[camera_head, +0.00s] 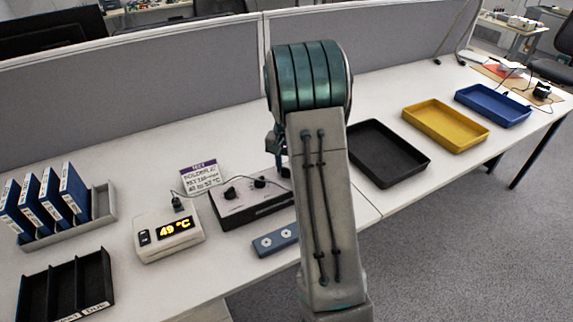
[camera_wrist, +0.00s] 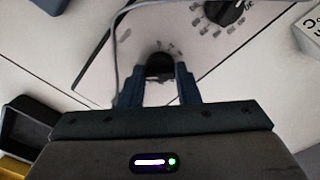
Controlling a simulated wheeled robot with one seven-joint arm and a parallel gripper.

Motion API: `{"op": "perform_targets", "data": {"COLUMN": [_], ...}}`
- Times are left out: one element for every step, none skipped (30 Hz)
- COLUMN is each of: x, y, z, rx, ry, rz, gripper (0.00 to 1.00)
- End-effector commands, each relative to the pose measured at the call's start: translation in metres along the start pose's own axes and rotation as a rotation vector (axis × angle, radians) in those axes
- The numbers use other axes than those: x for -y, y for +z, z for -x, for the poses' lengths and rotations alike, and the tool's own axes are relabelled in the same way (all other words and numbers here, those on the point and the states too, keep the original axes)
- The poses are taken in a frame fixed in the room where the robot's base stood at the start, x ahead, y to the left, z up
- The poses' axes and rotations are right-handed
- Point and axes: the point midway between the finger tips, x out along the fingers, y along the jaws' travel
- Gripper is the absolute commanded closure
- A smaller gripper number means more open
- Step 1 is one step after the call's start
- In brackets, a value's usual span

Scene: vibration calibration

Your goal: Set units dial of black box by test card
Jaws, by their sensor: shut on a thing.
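The black box (camera_head: 248,209) stands mid-table with a pale top panel and black dials. Its left dial (camera_head: 230,193) is free; it also shows in the wrist view (camera_wrist: 226,10), with printed marks around it. My gripper (camera_wrist: 160,80) has its blue fingers on both sides of another dial (camera_wrist: 160,66), apparently the right-hand one, and is shut on it. The dial's pointer is hidden. In the head view my arm hides most of the gripper. The test card (camera_head: 200,178), with a purple top band, stands behind the box; its small print is hard to read surely.
A white readout unit (camera_head: 158,246) left of the box shows 49 °C, with a cable beside it. A blue-grey block (camera_head: 275,242) lies in front. Blue binders (camera_head: 48,193) and a black divided tray (camera_head: 80,257) stand left. Black (camera_head: 410,172), yellow (camera_head: 427,127) and blue (camera_head: 487,116) trays lie right.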

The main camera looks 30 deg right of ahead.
Motion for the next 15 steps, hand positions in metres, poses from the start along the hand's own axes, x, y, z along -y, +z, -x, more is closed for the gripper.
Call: {"op": "perform_targets", "data": {"x": [-0.0001,-0.0002,-0.0003,-0.0004,-0.0004,-0.0004,-0.0004,-0.0004,-0.0004,-0.0004,-0.0004,-0.0004,-0.0004,-0.0004,-0.0004], "y": [-0.0017,-0.0017,-0.0018,-0.0018,-0.0018,-0.0018,-0.0018,-0.0018,-0.0018,-0.0018,-0.0018,-0.0018,-0.0018,-0.0018,-0.0018], "z": [0.0016,0.0016,0.0016,0.0016,0.0015,0.0015,0.0015,0.0015,0.0015,0.0014,0.0014,0.0014,0.0014,0.0014,0.0014], "rx": [-0.006,-0.006,-0.006,-0.006,-0.006,-0.006,-0.006,-0.006,-0.006,-0.006,-0.006,-0.006,-0.006,-0.005,-0.005], "ry": [-0.001,-0.001,-0.001,-0.001,-0.001,-0.001,-0.001,-0.001,-0.002,-0.002,-0.002,-0.002,-0.002,-0.002,-0.002], "rz": [-0.016,-0.025,-0.036,-0.043,-0.049,-0.055,-0.058,-0.061,-0.064,-0.066,-0.068,-0.068,-0.069,-0.069,-0.069], "gripper": [0.94,0.94,0.94,0.94,0.94,0.94,0.94,0.94,0.94,0.94,0.94,0.94,0.94,0.94,0.94]}}
